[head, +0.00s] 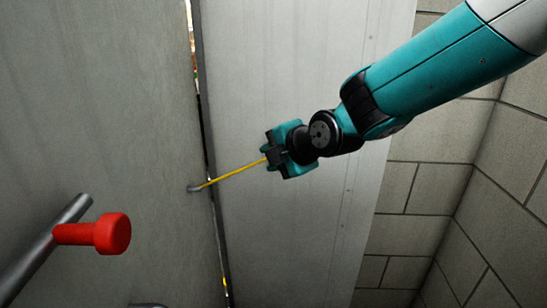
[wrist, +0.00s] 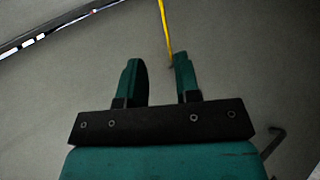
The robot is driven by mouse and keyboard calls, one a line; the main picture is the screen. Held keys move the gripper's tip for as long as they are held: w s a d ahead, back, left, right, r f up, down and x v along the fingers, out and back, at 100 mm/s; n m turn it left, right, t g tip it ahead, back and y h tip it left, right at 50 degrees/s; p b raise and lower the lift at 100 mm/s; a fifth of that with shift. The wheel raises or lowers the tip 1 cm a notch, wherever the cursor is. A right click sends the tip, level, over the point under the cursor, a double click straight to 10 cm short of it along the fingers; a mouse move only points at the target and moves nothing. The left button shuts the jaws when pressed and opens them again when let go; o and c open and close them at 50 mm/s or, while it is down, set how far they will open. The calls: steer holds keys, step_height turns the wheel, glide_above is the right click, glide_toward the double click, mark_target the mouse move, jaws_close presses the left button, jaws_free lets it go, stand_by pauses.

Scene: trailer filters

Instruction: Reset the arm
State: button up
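My gripper (head: 270,155) is in front of the grey trailer doors, near the gap between them. In the wrist view my gripper (wrist: 158,62) has its two green fingers apart, with nothing seen between them. A thin yellow cord (head: 234,173) runs from a small metal fitting (head: 195,188) on the left door up to my gripper's front in the head view. In the wrist view the yellow cord (wrist: 165,28) comes down to the tip of the right finger. I cannot tell whether it touches the finger or passes behind it.
The left door (head: 110,100) and right door (head: 290,240) have a narrow gap between them. A grey bar with a red knob (head: 112,233) stands out at the lower left. A block wall (head: 425,190) is at the right, with a corner.

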steer(key=s+d+m+g, duration=0.3)
steer(key=s+m, duration=0.3)
steer(key=s, duration=0.4)
steer(key=s+d+m+g+h, duration=0.1)
steer(key=s+d+m+g, duration=0.2)
steer(key=s+m, duration=0.3)
steer(key=s+d+m+g+h, duration=0.1)
steer(key=s+d+m+g, duration=0.2)
steer(key=s, duration=1.1)
steer(key=d+m, duration=0.2)
steer(key=m, duration=0.1)
steer(key=shift+d, duration=0.2)
